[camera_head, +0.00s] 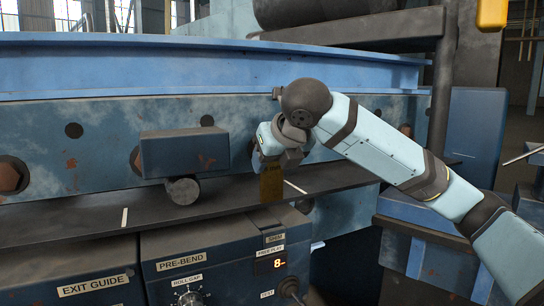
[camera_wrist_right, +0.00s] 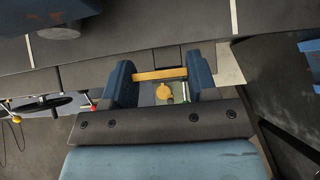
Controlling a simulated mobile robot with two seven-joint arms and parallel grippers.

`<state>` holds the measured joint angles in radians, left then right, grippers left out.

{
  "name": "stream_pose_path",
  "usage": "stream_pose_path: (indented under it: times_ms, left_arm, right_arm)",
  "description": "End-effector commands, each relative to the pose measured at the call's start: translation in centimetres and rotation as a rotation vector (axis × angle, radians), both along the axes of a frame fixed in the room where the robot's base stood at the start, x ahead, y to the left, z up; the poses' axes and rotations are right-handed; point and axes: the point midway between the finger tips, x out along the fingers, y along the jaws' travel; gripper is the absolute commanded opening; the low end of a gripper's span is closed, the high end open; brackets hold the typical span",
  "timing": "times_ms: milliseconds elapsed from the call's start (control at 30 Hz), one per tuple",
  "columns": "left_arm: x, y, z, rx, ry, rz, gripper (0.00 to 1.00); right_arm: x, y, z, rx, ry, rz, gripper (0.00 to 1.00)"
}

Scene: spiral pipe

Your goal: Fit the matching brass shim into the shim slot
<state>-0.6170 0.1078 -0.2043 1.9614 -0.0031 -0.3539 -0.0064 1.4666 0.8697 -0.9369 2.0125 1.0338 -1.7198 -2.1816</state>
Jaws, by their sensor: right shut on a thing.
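The brass shim (camera_head: 271,184) hangs upright below my right gripper (camera_head: 270,160) in the head view, in front of the dark ledge of the machine. In the right wrist view the shim (camera_wrist_right: 160,75) shows as a thin brass strip spanning the gap between the two blue fingers of my right gripper (camera_wrist_right: 162,82), which is shut on it. A small plate marked SHIM (camera_head: 275,238) sits on the blue control panel, below the shim and apart from it. The slot opening itself cannot be made out. My left gripper is not in view.
The control panel (camera_head: 215,262) carries a roll gap knob (camera_head: 190,298) and a lit free play display (camera_head: 270,264). A blue block with a roller (camera_head: 183,190) stands left of the gripper. The dark ledge (camera_head: 70,225) runs across above the panel.

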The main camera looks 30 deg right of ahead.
Motion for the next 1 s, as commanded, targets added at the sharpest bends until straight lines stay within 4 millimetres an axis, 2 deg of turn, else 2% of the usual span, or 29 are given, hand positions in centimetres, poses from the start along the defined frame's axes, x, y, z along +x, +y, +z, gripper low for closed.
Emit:
stream_pose_path:
  times_ms: [300, 500, 1000]
  left_arm:
    - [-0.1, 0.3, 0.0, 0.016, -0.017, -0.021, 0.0]
    - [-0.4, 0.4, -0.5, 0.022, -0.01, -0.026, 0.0]
    - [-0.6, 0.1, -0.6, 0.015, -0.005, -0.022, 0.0]
  right_arm:
    - [0.0, 0.0, -3.2, 0.001, 0.0, -0.001, 0.19]
    - [0.0, 0.0, -4.5, 0.001, 0.0, -0.001, 0.19]
    - [0.0, 0.0, -4.6, 0.001, -0.001, -0.001, 0.19]
